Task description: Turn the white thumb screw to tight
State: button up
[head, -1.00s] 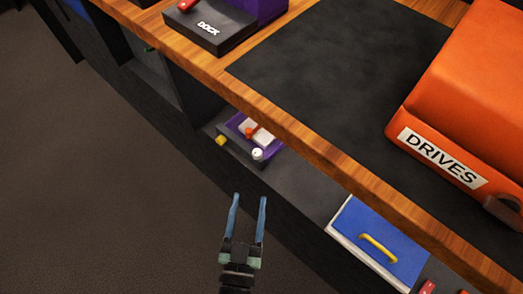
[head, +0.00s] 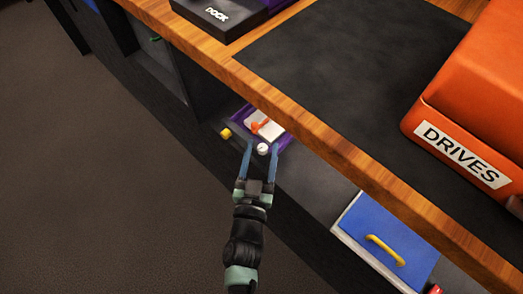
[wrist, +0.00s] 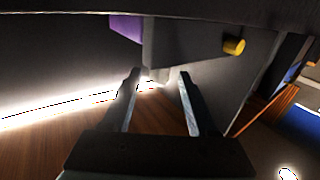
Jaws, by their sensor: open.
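The white thumb screw (head: 263,149) is a small round white knob at the front of the purple panel (head: 284,139), under the wooden counter edge. My gripper (head: 260,146) is open, with its two blue fingers reaching up to the screw, one on each side in the head view. In the wrist view, my gripper (wrist: 158,75) has a pale, bright shape between its fingertips, probably the screw, partly washed out by glare. I cannot tell whether either finger touches it. No tight mark is readable.
A yellow knob (head: 226,134) sits left of the screw, and an orange piece (head: 261,126) lies on the panel's white plate. The wooden counter edge (head: 330,150) overhangs close above. A blue drawer front (head: 372,245) with a yellow handle is at lower right.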

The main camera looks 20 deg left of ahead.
grip_shut()
jog(key=shift+r+m+h+p, duration=0.2)
jog(key=shift+m+h+p, duration=0.3)
jog(key=shift+p, duration=0.7)
jog(key=shift+h+p, duration=0.4)
jog(key=shift+p, duration=0.2)
jog(key=m+h+p, duration=0.2)
jog(key=h, duration=0.1)
jog(key=shift+a+t, duration=0.2)
jog(key=shift+t, duration=0.1)
jog(key=m+h, duration=0.1)
jog(key=h+b, duration=0.1)
jog(key=m+h, duration=0.1)
jog(key=h, duration=0.1)
jog(key=shift+a+f+m, duration=0.3)
jog(key=shift+f, duration=0.1)
jog(key=shift+m+g+h+b, duration=0.5)
jog(key=shift+m+h+b, duration=0.1)
jog(key=shift+h+b, duration=0.3)
jog(key=shift+m+g+h+b, duration=0.3)
jog(key=shift+m+h+b, duration=0.1)
jog(key=shift+h+b, duration=0.25)
jog(key=shift+r, duration=0.15)
